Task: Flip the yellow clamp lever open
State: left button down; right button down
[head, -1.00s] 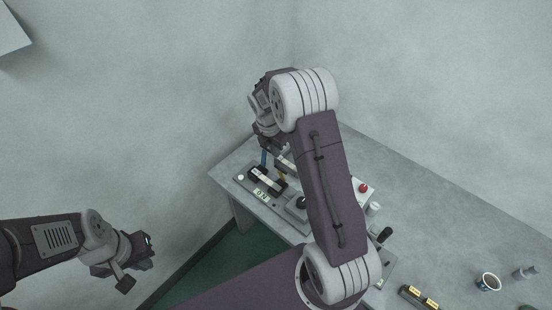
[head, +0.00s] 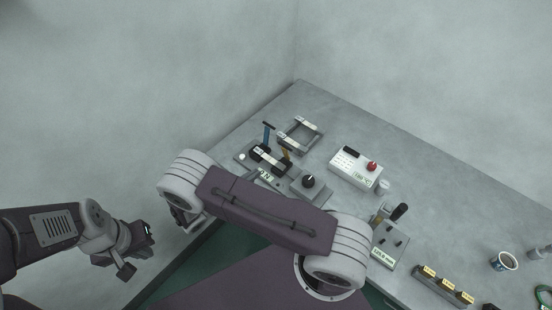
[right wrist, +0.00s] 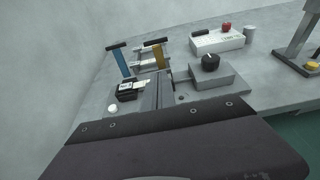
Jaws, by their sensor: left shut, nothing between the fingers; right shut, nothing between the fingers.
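The yellow clamp lever (head: 285,155) stands up from the black clamp block on the grey fixture, right of a similar blue lever (head: 266,133). In the right wrist view the yellow lever (right wrist: 159,57) also stands upright, ahead of the gripper. My right gripper (right wrist: 161,92) is shut and empty, apart from the lever; in the head view my own arm hides most of it. My left gripper (head: 147,230) is shut and empty at the left, away from the table.
A black knob box (head: 309,182) sits right of the clamps, with a white control box (head: 355,168) and its red knob beyond. A grey frame (head: 300,133) lies behind the levers. A cup (head: 504,261) and labelled strip (head: 442,287) stand at the right.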

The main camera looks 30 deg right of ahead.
jog(key=p, duration=0.3)
send_near(284, 150)
notch_tip(284, 150, down, 4)
jog(key=d, duration=0.3)
jog(key=shift+w+d+r+p, duration=0.7)
jog(key=shift+w+d, duration=0.25)
jog(key=shift+w+d+r, duration=0.25)
jog(key=shift+w+d, duration=0.05)
jog(key=shift+d, duration=0.25)
